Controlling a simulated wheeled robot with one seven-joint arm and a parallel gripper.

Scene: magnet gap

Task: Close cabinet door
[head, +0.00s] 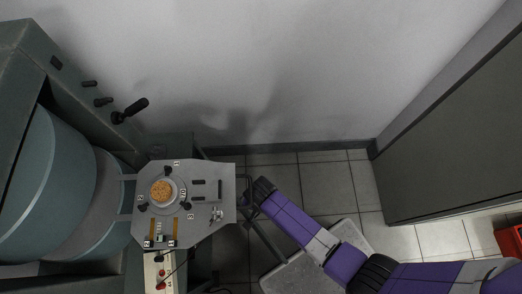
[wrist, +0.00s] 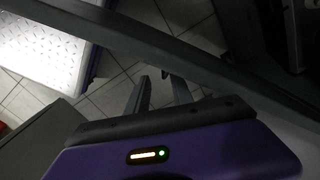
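My gripper (wrist: 160,90) shows in the wrist view with its two grey fingers apart and nothing between them. It is open above the tiled floor, just below a grey diagonal bar. In the head view my purple arm reaches from the lower right toward the metal plate; the fingertips are not clear there. I cannot tell whether this panel is the cabinet door. No handle or hinge shows on it. My gripper is well apart from it.
A green-grey magnet machine (head: 50,185) fills the left. An eight-sided metal plate (head: 205,222) with a round sample (head: 161,190) juts from it beside my arm. Black handles stick out above. A red object (head: 510,240) is at the right edge. Tiled floor (head: 330,180) is clear near the wall.

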